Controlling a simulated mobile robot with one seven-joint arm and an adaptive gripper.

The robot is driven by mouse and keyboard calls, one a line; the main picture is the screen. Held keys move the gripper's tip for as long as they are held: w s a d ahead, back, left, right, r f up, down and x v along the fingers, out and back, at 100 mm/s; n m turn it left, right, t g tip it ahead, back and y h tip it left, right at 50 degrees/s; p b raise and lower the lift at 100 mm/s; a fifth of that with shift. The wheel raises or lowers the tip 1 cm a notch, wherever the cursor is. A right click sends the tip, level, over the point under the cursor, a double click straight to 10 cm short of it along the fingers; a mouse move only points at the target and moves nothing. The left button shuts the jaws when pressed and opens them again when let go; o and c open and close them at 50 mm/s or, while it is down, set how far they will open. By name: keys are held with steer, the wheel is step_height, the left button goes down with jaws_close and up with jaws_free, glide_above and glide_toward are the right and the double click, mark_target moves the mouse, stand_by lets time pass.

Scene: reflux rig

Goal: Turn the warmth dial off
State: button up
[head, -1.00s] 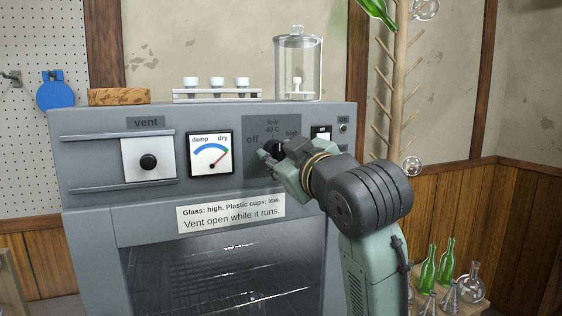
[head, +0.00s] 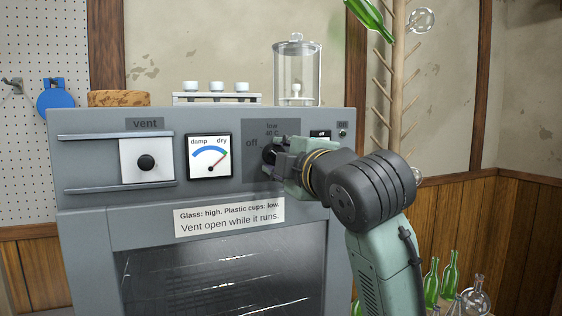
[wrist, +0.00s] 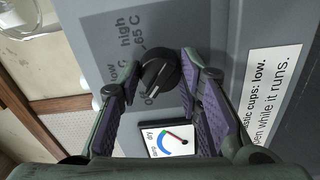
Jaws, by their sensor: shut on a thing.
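The warmth dial (head: 269,154) is a round black knob on a dark grey plate (head: 256,178) on the oven's front. The plate reads off, low 40 C and high, with 65 C also legible in the wrist view. My gripper (head: 276,156) reaches in from the right and partly covers the plate in the head view. In the wrist view the dial (wrist: 160,74) sits between the purple-padded fingertips of my gripper (wrist: 158,72), which are shut on it.
Left of the dial are a damp/dry gauge (head: 210,157), its needle towards dry, and the vent slide (head: 147,161). A notice (head: 229,217) is below. A drying rack (head: 398,75) is right.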

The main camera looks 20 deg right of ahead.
steer(key=shift+n, duration=0.8)
steer(key=o, duration=1.2)
steer(key=shift+c, duration=0.2)
steer(key=s, duration=1.2)
steer(key=shift+d, duration=0.2)
